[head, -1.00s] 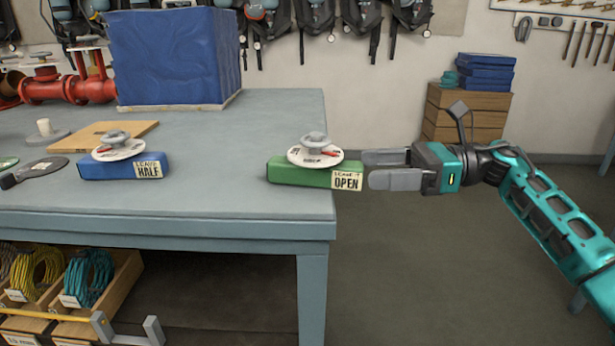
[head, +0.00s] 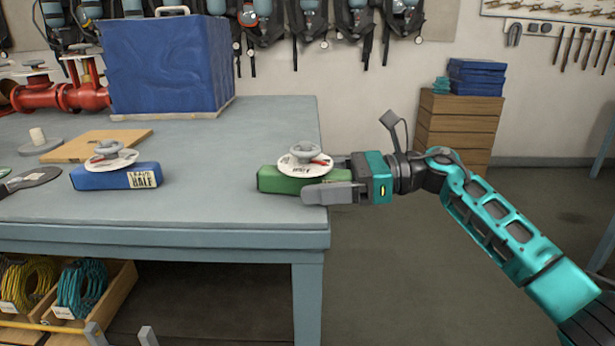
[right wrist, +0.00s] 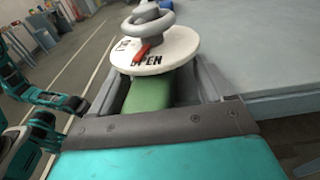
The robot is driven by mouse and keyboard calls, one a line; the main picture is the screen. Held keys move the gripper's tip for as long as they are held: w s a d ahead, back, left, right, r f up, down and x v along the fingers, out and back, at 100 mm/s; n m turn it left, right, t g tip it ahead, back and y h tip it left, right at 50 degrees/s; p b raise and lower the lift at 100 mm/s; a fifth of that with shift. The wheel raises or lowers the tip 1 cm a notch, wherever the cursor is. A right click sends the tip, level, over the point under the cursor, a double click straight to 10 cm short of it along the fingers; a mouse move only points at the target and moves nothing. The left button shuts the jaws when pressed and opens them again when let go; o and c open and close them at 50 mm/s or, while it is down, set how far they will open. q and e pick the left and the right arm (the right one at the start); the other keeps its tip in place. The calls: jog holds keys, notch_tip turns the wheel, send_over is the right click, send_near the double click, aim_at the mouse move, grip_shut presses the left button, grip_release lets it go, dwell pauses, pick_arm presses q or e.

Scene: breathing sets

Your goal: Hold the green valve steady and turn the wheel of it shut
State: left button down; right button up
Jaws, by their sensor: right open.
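The green valve (head: 280,184) lies near the right end of the grey table, with a white dial and a grey handwheel (head: 305,150) on top. My right gripper (head: 320,180) is open, its fingers on the near and far sides of the valve's right end. The near finger hides the valve's front label. In the right wrist view the green body (right wrist: 150,94) lies between the fingers; whether they touch it I cannot tell. A red pointer (right wrist: 143,50) stands close to the word OPEN on the dial. My left gripper (head: 121,336) shows only two parted fingertips at the bottom edge.
A blue valve (head: 115,177) labelled HALF stands left on the table (head: 220,215). A wooden board (head: 90,147) and a large blue-covered block (head: 165,65) are behind. Coiled hoses (head: 80,288) sit in crates below. The table is clear between the two valves.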

jog(key=shift+a, duration=0.3)
jog(key=shift+c, duration=0.3)
